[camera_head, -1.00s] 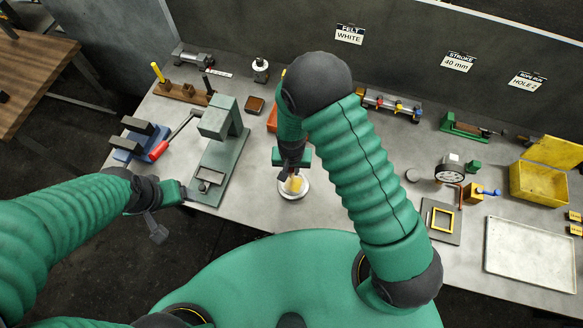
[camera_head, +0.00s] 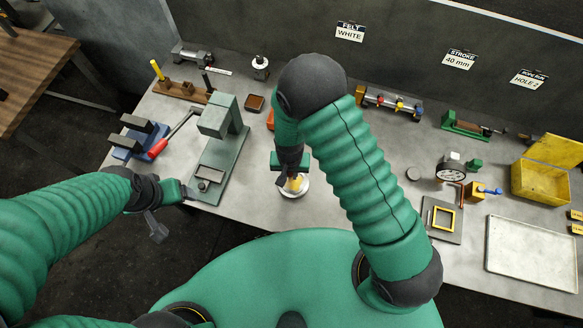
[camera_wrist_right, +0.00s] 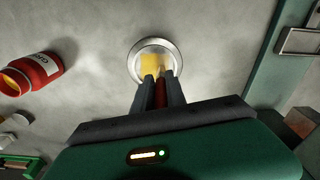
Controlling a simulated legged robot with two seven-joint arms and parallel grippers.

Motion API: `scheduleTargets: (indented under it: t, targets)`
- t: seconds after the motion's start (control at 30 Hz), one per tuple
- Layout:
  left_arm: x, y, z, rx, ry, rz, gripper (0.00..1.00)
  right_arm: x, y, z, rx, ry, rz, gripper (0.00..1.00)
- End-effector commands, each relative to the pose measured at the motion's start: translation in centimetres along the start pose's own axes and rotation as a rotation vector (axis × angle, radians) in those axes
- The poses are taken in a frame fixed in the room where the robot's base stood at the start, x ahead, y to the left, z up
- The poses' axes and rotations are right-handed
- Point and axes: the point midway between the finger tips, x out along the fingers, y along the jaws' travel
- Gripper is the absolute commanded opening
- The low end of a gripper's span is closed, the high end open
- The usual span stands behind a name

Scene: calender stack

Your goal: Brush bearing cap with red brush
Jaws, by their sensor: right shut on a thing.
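A round, shiny metal dish-like part, seemingly the bearing cap (camera_wrist_right: 137,68), lies on the table; in the head view it shows as a pale disc (camera_head: 297,194) near the front edge. My right gripper (camera_wrist_right: 160,88) points down at it, its two dark fingers shut on a red brush (camera_wrist_right: 161,93). A yellow patch (camera_wrist_right: 153,64) shows over the cap at the fingertips; whether it is bristles or something on the cap I cannot tell. My left gripper (camera_head: 157,228) hangs beyond the table's front left edge, away from the cap, its jaws unclear.
A green press (camera_head: 222,140) stands left of the cap. In the wrist view a red jar (camera_wrist_right: 37,72) lies at the left. A dial gauge (camera_head: 450,172), yellow box (camera_head: 540,185) and pale tray (camera_head: 530,285) are on the right.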

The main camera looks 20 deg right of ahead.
Motion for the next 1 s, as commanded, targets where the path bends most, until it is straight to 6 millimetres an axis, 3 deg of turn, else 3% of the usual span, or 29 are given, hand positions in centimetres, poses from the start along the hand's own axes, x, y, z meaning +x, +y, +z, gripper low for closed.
scheduleTargets:
  t: [0.23, 0.73, 1.0]
  targets:
    - [-0.6, 0.0, -0.1, 0.0, 0.0, 0.0, 0.8, -0.3, -0.7, 2.2, -0.002, 0.0, 0.0, 0.0]
    - [0.2, 0.0, 0.0, 0.0, 0.0, 0.0, 0.8, 0.1, 0.5, -1.4, 0.0, 0.0, 0.001, 0.0]
    - [-0.3, 0.0, -0.1, 0.0, 0.0, 0.0, 0.8, -0.1, 0.0, 0.3, -0.003, -0.002, 0.001, 0.0]
